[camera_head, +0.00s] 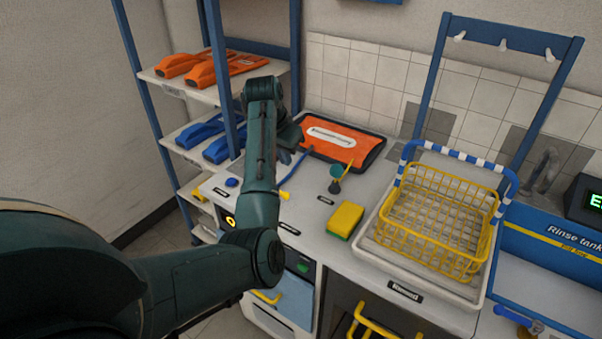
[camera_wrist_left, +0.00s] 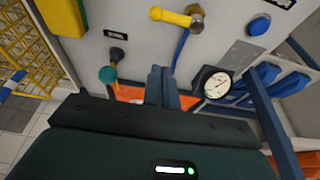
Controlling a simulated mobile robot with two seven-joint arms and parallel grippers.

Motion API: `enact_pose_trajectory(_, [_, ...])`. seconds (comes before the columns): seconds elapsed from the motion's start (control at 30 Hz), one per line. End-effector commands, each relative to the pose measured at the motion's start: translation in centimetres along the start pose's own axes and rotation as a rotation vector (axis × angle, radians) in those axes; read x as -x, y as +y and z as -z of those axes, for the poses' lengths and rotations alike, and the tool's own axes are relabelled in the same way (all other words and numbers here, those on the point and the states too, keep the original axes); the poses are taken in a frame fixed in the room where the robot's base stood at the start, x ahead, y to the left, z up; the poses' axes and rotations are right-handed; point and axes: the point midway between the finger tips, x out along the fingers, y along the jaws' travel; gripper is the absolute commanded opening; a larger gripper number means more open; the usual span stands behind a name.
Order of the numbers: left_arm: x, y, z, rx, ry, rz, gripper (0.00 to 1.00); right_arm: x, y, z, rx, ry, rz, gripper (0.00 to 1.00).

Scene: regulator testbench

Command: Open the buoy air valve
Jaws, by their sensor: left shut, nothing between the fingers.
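In the wrist view a yellow lever (camera_wrist_left: 172,16) sits on a metal valve fitting (camera_wrist_left: 196,20), with a blue hose (camera_wrist_left: 181,48) beside it. In the head view the lever's yellow tip (camera_head: 284,195) shows by my arm. The hose (camera_head: 296,168) leads towards an orange buoy (camera_head: 368,151) lying flat at the back of the counter. My left gripper (camera_wrist_left: 162,88) is shut and empty, above the counter and apart from the lever. In the head view my wrist mostly hides its fingers (camera_head: 286,155). My right gripper is not in view.
A green knob (camera_head: 336,171) on a black stem and a yellow-green sponge (camera_head: 345,220) are right of my arm. A round gauge (camera_wrist_left: 216,86) stands near the fingers. A yellow wire basket (camera_head: 430,225) is farther right; a shelf rack (camera_head: 213,97) stands left.

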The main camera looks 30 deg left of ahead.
Motion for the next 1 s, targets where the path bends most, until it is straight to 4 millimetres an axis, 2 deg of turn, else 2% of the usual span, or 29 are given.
enact_pose_trajectory(0.47, [-0.3,0.1,0.1,0.001,-0.004,-0.008,0.0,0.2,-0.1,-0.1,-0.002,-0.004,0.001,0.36])
enact_pose_trajectory(0.57, [-1.4,0.1,0.0,0.001,-0.005,-0.009,0.0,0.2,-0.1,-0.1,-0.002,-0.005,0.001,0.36])
enact_pose_trajectory(1.0, [-9.2,0.2,0.0,0.001,-0.005,-0.01,0.0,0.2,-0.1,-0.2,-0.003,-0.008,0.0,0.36])
